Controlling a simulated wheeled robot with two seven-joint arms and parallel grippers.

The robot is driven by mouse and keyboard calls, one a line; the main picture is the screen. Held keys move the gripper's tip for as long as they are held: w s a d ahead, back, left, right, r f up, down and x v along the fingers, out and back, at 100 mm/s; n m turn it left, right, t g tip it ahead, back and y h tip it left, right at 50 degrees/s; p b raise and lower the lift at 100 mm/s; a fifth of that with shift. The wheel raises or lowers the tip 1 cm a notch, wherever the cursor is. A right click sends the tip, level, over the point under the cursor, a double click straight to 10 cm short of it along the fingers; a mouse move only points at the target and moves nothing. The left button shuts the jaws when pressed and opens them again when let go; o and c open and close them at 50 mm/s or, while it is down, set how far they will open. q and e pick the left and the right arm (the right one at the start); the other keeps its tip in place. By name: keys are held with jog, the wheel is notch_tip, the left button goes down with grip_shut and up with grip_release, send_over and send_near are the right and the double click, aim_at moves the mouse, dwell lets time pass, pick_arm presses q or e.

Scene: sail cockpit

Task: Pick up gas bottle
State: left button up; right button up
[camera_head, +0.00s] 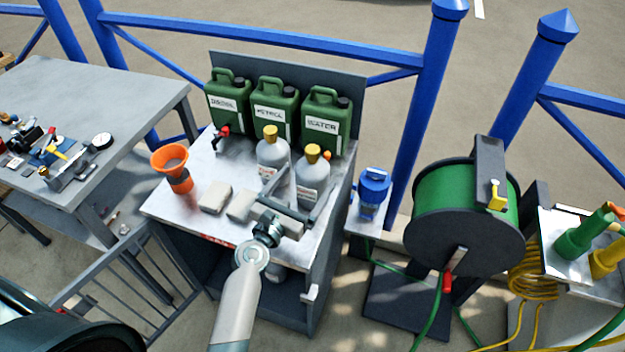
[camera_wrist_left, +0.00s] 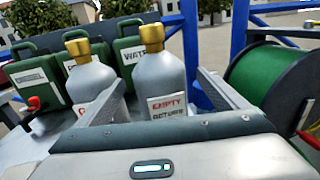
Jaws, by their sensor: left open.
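Two grey gas bottles with brass-coloured caps stand upright on the metal bench. The right bottle (camera_head: 313,170) is labelled EMPTY in the left wrist view (camera_wrist_left: 160,72). The left bottle (camera_head: 270,151) stands close beside it; its label is partly hidden by a finger in the left wrist view (camera_wrist_left: 90,80). My left gripper (camera_head: 309,185) is open, low over the bench, with its fingers pointing at the bottles. In the left wrist view (camera_wrist_left: 165,95) the EMPTY bottle shows between the fingers; contact cannot be told. My right gripper is not in view.
Green jerrycans (camera_head: 275,108) stand behind the bottles against a back panel. An orange funnel (camera_head: 170,160) and pale blocks (camera_head: 215,196) are on the bench's left. A blue lantern-like item (camera_head: 373,190) and a hose reel (camera_head: 465,215) stand to the right.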

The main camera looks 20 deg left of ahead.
pick_arm(q)
jog(key=w, duration=0.3)
jog(key=shift+w+d+f, duration=0.15)
jog(key=shift+d+f, duration=0.05)
jog(key=shift+f, duration=0.1)
jog(key=shift+w+d+f, duration=0.1)
jog(key=shift+w+d, duration=0.05)
jog(key=shift+w, duration=0.45)
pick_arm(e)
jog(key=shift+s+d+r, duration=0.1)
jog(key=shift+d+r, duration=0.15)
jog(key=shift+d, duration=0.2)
pick_arm(q)
jog(key=shift+c, duration=0.4)
jog(key=c, duration=1.5)
jog(key=shift+c, duration=1.3)
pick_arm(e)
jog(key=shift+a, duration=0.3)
pick_arm(q)
jog(key=shift+r+p, duration=0.25)
jog(key=shift+p, duration=0.15)
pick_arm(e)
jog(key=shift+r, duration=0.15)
